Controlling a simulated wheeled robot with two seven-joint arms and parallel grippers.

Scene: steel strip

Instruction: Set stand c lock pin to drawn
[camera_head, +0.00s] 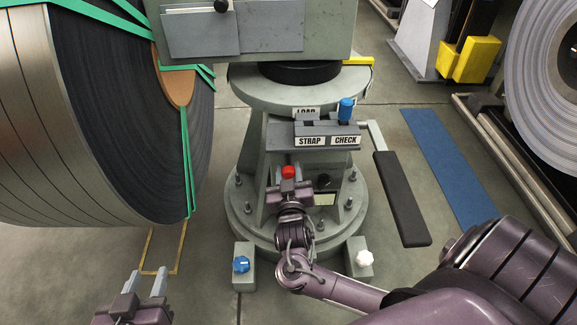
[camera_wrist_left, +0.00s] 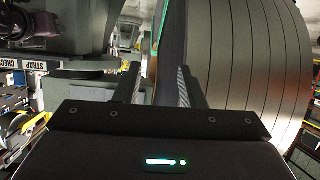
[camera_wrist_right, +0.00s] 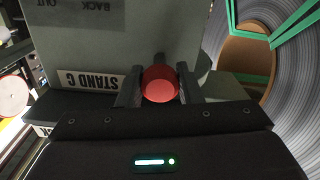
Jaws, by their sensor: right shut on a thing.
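The stand c lock pin has a red round knob (camera_head: 289,172) at the front of the grey stand pedestal (camera_head: 257,150). In the right wrist view the red knob (camera_wrist_right: 160,85) sits between the fingers, beside a "STAND C" label (camera_wrist_right: 91,84). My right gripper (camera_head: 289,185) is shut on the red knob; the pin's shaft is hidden. My left gripper (camera_head: 147,283) is at the lower left, fingers apart and empty. In the left wrist view its fingers (camera_wrist_left: 158,86) point toward the steel coil (camera_wrist_left: 235,70).
A selector plate labelled LOAD, STRAP and CHECK (camera_head: 327,135) with a blue knob (camera_head: 346,109) is above the pin. A blue knob (camera_head: 241,264) and a white knob (camera_head: 364,258) flank the base. A strapped coil (camera_head: 30,120) stands left; a black-padded lever (camera_head: 401,198) is right.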

